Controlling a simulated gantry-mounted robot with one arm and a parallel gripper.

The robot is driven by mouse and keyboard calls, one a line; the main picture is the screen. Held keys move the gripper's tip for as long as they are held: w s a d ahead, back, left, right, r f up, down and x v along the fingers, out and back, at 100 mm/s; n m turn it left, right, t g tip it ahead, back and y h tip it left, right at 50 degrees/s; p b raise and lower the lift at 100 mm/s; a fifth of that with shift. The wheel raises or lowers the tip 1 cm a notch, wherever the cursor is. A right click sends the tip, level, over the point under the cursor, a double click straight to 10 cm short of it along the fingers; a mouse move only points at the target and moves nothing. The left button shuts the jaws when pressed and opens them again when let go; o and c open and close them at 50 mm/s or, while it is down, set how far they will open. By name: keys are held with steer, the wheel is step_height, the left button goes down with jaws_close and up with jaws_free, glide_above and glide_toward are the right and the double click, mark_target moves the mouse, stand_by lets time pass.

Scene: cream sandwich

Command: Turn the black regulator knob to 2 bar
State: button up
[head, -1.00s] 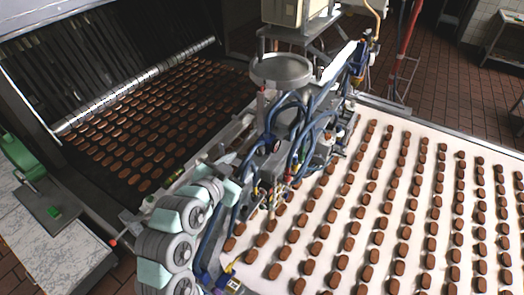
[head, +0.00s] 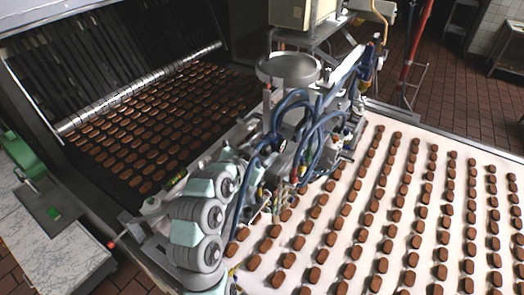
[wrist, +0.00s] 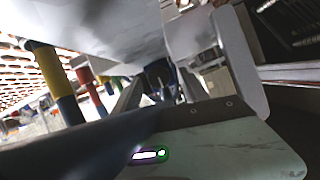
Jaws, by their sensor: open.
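My gripper (wrist: 162,80) shows in the wrist view as two narrow grey fingers past the dark and mint hand. They stand apart, with a gap between them. A small dark shape (wrist: 157,73) lies beyond or between the fingertips; I cannot tell whether it is the black regulator knob or whether a finger touches it. No scale or pressure reading is legible. In the head view my arm reaches up to the depositing machine (head: 300,130), among blue hoses; the fingertips cannot be made out there. A small dark round part (head: 278,145) sits on the machine, too small to identify.
Blue hoses (head: 325,135) crowd the machine near my arm. A round metal bowl (head: 288,67) stands above. A white belt (head: 350,215) with rows of brown biscuits lies to the right. Coloured tubes (wrist: 57,85) stand close at left in the wrist view.

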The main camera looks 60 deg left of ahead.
steer(key=shift+w+a+f, duration=0.2)
steer(key=shift+w, duration=0.05)
steer(key=shift+c, duration=0.2)
jaws_close()
stand_by(0.3)
